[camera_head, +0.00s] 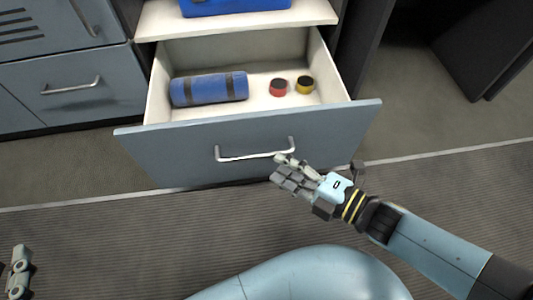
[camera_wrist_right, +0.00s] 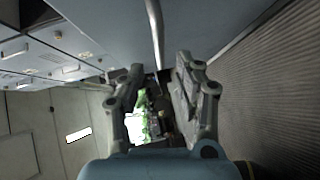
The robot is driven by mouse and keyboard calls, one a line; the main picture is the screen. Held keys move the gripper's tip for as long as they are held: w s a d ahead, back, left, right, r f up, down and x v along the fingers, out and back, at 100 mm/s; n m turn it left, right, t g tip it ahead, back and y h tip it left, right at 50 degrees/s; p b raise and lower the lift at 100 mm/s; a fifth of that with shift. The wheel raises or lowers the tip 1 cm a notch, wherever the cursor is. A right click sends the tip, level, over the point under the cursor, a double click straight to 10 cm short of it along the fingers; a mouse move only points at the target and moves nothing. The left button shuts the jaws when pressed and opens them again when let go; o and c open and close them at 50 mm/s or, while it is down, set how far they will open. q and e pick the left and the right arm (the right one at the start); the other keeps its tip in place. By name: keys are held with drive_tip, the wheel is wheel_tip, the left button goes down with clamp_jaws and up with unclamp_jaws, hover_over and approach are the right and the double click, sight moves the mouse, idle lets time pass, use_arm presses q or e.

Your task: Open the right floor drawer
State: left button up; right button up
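The right floor drawer (camera_head: 250,145) is pulled far out of its cabinet, with its blue-grey front facing me. Its silver bar handle (camera_head: 254,155) runs across the front. My right gripper (camera_head: 281,168) is at the right end of the handle, with its fingers just in front of it. In the right wrist view the fingers (camera_wrist_right: 158,75) are spread apart, and the handle (camera_wrist_right: 155,30) reaches down to the gap between the tips. Contact cannot be told. My left gripper (camera_head: 18,268) shows only partly at the lower left edge, away from the drawer.
Inside the drawer lie a blue roll (camera_head: 209,88) with dark bands, a red round item (camera_head: 278,87) and a yellow one (camera_head: 304,85). A blue case (camera_head: 235,6) sits on the shelf above. A closed drawer (camera_head: 75,88) is at left. The floor in front is clear.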

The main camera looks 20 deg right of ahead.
drive_tip(key=v, duration=0.5)
drive_tip(key=shift+s+d+r, duration=0.1)
drive_tip(key=shift+s+d, duration=0.05)
drive_tip(key=shift+s, duration=0.05)
